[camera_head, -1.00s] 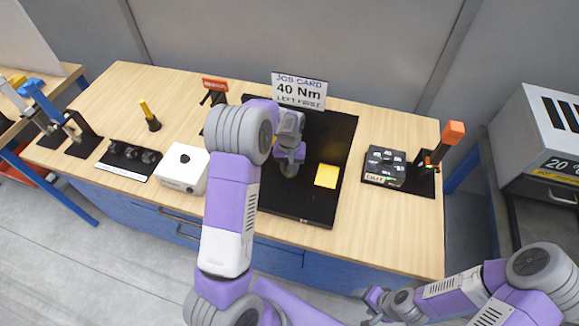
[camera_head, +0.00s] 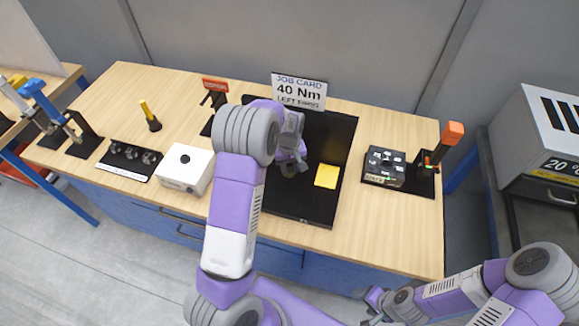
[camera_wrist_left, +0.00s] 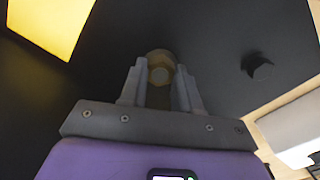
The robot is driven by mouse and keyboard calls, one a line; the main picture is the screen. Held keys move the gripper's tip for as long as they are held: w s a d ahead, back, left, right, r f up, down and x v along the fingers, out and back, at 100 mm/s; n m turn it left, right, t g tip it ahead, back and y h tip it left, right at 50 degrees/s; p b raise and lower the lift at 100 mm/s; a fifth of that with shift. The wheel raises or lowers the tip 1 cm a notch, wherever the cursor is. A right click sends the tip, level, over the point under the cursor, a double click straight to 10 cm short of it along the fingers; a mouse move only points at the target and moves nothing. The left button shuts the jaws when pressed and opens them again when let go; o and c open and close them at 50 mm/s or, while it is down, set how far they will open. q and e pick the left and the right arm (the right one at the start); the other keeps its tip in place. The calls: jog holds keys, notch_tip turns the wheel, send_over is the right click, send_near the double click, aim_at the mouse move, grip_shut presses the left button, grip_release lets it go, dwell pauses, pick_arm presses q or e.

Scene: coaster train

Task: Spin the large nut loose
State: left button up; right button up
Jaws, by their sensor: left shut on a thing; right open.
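The large nut (camera_wrist_left: 160,66) shows in the left wrist view as a dull brass-coloured piece between my left fingertips, over the black board (camera_head: 305,208). My left gripper (camera_wrist_left: 160,84) is shut on it, with one finger on each side. In the head view my left gripper (camera_head: 291,168) is over the board, and my own arm and wrist hide the nut. My right gripper (camera_head: 374,306) is open and empty in front of the bench, low in the head view.
A yellow square (camera_head: 326,176) lies on the board, right of my left gripper. A dark peg (camera_wrist_left: 258,68) stands nearby. A job card (camera_head: 299,91) reads 40 Nm, left first. A white box (camera_head: 185,170) stands left; a black socket box (camera_head: 384,167) stands right.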

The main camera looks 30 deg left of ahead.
aim_at(290, 170)
pick_arm(q)
jog(key=shift+s+f, duration=0.1)
jog(key=shift+f, duration=0.05)
jog(key=o, duration=1.1)
jog(key=shift+c, duration=0.2)
notch_tip(290, 170, up, 8)
jog(key=shift+f+p, duration=0.1)
jog(key=shift+p, duration=0.25)
